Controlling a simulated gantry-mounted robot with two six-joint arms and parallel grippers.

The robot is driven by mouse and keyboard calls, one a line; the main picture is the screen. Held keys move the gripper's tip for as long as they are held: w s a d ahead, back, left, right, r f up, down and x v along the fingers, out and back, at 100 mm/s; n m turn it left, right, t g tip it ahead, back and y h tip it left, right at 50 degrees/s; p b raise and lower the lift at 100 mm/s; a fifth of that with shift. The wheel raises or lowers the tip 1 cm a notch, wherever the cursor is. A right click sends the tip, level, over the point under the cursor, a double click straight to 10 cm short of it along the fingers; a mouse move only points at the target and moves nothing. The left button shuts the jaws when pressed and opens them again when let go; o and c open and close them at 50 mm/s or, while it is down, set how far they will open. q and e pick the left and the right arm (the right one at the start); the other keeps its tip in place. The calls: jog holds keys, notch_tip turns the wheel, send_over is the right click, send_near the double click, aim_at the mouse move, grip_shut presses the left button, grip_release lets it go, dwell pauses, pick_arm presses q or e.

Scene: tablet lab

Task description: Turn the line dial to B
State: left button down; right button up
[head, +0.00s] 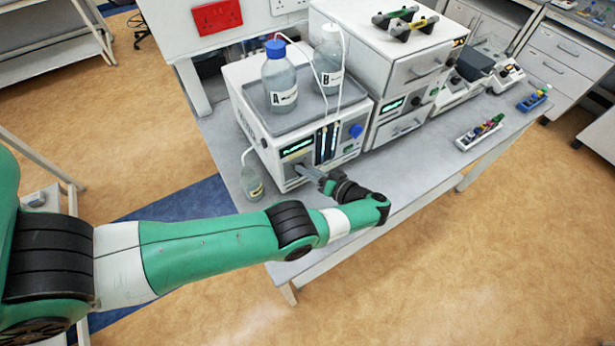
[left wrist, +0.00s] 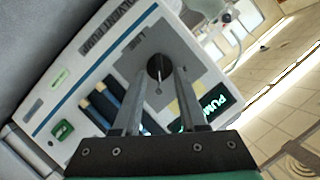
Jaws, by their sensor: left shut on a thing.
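The line dial (left wrist: 158,67) is a round black knob on a grey panel marked LINE, on the front of the solvent pump (head: 268,128). My left gripper (left wrist: 161,78) has its two fingers on either side of the knob and is shut on it. A thin pale pointer on the knob points toward the gripper's base in the left wrist view. Any A or B marks by the dial are too small to read. My right gripper is not in view.
Bottle A (head: 280,82) and bottle B (head: 327,65) stand on the pump's top tray, with tubes running down its front. A small bottle (head: 252,180) stands left of the pump. Other instruments and a tube rack (head: 479,133) stand to the right. The bench front is clear.

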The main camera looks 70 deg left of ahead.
pick_arm(q)
jog(key=shift+w+f+m+g+b, duration=0.15)
jog(key=shift+m+g+b, duration=0.35)
jog(key=shift+b, duration=0.65)
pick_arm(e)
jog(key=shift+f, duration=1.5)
pick_arm(q)
jog(key=shift+c, duration=2.3)
grip_release()
